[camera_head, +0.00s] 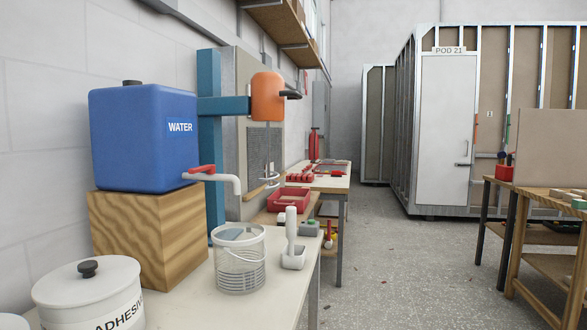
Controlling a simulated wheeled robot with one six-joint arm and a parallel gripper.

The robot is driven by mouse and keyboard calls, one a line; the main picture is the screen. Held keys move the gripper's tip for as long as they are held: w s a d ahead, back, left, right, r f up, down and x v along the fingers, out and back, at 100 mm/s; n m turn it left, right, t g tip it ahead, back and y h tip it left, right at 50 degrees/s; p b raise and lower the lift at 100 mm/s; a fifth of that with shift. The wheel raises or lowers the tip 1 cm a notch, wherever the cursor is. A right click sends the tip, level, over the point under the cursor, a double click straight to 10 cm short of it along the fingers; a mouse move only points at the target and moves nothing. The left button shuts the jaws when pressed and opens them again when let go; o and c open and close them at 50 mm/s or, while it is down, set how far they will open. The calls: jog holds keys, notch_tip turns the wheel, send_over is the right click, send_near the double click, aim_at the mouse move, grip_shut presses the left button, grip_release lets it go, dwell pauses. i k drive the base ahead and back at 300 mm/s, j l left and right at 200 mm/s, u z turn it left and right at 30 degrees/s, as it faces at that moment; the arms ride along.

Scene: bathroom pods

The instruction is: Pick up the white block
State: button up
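No plain white block stands out for certain. A white upright piece with a blocky foot (292,258) stands on the near bench, right of a clear ribbed bucket (240,275). I cannot tell whether it is the white block. Pale pieces (566,194) lie on the right-hand bench, too small to tell apart. My gripper is not in view.
The near bench (190,312) holds a blue water tank (142,145) on a wooden block (150,232), and an adhesive pot (88,290). A blue stand (212,140) carries an orange head (268,97). A red tray (288,200) lies beyond.

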aim_at(281, 216)
jog(key=i+u, duration=0.2)
jog(key=i, duration=0.2)
jog(key=i+l+u, duration=0.15)
jog(key=i, duration=0.25)
jog(key=i+l+u, duration=0.2)
jog(key=i, duration=0.25)
jog(key=i+l+u, duration=0.15)
jog(key=i, duration=0.2)
